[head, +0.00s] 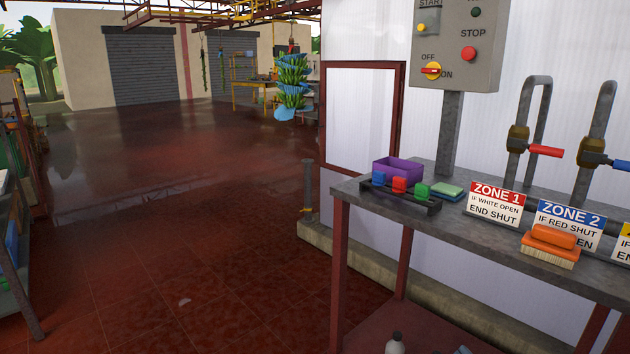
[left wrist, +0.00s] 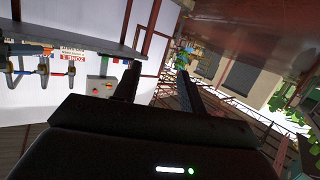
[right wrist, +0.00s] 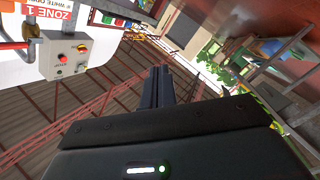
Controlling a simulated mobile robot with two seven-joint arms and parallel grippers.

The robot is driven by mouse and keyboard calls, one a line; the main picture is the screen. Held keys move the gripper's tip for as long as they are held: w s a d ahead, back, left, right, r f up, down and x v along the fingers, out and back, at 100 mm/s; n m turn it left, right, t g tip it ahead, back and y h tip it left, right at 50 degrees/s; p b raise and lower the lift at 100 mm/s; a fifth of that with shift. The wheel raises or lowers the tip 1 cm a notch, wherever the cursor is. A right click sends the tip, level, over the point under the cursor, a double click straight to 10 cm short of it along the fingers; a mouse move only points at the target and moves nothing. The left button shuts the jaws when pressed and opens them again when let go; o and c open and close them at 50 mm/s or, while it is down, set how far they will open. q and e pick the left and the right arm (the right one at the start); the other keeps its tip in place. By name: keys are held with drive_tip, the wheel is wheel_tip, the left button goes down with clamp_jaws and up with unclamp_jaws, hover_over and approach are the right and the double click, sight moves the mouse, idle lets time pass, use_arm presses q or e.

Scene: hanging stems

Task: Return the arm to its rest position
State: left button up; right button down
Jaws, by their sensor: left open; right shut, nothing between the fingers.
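Neither gripper can be made out in the head view. In the left wrist view my left gripper (left wrist: 159,74) has its two dark fingers well apart, with nothing between them. In the right wrist view my right gripper (right wrist: 160,70) has its fingers together, with nothing held. No object touches either gripper's fingers. The arms' links are hidden, so their pose cannot be told.
A grey bench (head: 460,228) stands at the right with a purple bin (head: 398,170), an orange brush (head: 552,245) and zone signs (head: 496,203). A control box (head: 452,42) stands above it. A banana bunch (head: 292,82) hangs farther back. The red floor (head: 190,230) at left is clear.

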drive_tip(key=s+a+f+m+g+y, duration=0.1)
drive_tip(key=s+a+f+m+g, duration=0.1)
drive_tip(key=s+a+f, duration=0.4)
drive_tip(key=s+a+f+m+g+y, duration=0.1)
drive_tip(key=s+a+f+m+g, duration=0.2)
drive_tip(key=s, duration=0.6)
use_arm(q)
drive_tip(key=r+g+p, duration=0.1)
drive_tip(key=p, duration=0.5)
drive_tip(key=r+g+p, duration=0.1)
drive_tip(key=r+p, duration=0.1)
drive_tip(key=p, duration=0.4)
drive_tip(key=r+g+y+p, duration=0.1)
drive_tip(key=p, duration=0.5)
drive_tip(key=shift+w+d+r+g+p, duration=0.15)
drive_tip(key=shift+w+g+p, duration=0.1)
drive_tip(key=shift+g+p, duration=0.05)
use_arm(e)
wheel_tip(320, 180, up, 6)
drive_tip(key=w+a+m+g+h, duration=0.1)
drive_tip(key=w+m+h, duration=0.1)
drive_tip(key=w+m, duration=0.1)
drive_tip(key=shift+a+f+m+h, duration=0.15)
drive_tip(key=shift+a+m+h, duration=0.15)
drive_tip(key=shift+a+h, duration=0.1)
